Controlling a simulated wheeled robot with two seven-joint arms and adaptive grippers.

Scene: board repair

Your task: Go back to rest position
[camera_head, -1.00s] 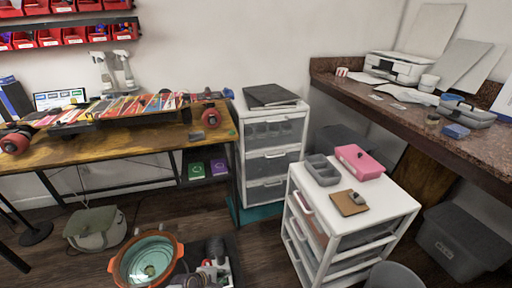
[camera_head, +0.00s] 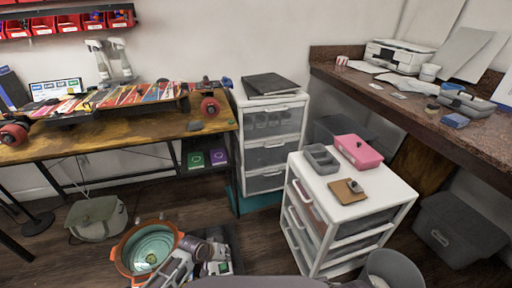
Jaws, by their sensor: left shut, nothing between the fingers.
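My left gripper (camera_head: 170,272) is low in the head view, in front of the orange pot with a pale green inside (camera_head: 148,250). It looks shut and empty, with its grey metal parts overlapping the pot's lower right side in the picture. I cannot tell whether it touches the pot. A purple-grey part of my own arm crosses the bottom edge. My right gripper is not in view.
A wooden workbench (camera_head: 60,151) with a colourful skateboard (camera_head: 120,104) stands left. A white drawer unit (camera_head: 385,205) carries a pink box (camera_head: 358,151) and a grey organizer (camera_head: 321,159). A grey bin (camera_head: 396,268) stands by it. A green bag (camera_head: 95,218) lies on the floor.

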